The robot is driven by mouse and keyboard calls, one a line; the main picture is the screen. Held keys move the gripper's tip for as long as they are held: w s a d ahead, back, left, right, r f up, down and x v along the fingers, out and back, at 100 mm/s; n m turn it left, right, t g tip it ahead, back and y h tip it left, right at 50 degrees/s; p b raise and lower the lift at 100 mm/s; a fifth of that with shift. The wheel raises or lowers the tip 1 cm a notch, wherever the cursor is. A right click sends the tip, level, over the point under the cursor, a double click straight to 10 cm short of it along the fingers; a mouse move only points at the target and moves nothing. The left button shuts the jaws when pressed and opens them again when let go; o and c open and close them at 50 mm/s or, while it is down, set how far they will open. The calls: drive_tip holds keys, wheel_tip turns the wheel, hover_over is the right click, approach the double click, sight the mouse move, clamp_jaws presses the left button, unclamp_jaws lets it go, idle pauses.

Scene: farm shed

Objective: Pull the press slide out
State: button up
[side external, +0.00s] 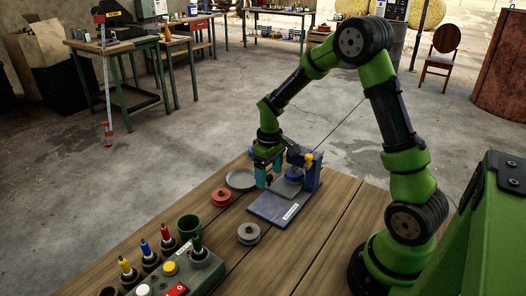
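A small blue press (312,174) with a yellow knob (309,159) stands on the wooden table. A flat blue-grey plate (270,207) with a white label lies at its front; I cannot tell whether this is the slide or the base. A round blue-grey piece (288,187) sits over the plate, under the press head. My gripper (268,178) points down at the left side of the press, close to the round piece. Its teal fingers show with a small dark part between or behind them. I cannot tell whether they touch anything.
Left of the press are a grey dish (240,180), a red disc piece (221,197) and a grey one (249,234). Bare table lies right of the plate.

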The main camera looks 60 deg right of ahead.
drive_tip(key=c, duration=1.2)
drive_tip(key=shift+a, duration=4.65)
drive_tip(key=shift+c, duration=0.2)
drive_tip(key=o, duration=1.7)
wheel_tip(320, 180, up, 8)
drive_tip(key=shift+r, duration=0.1)
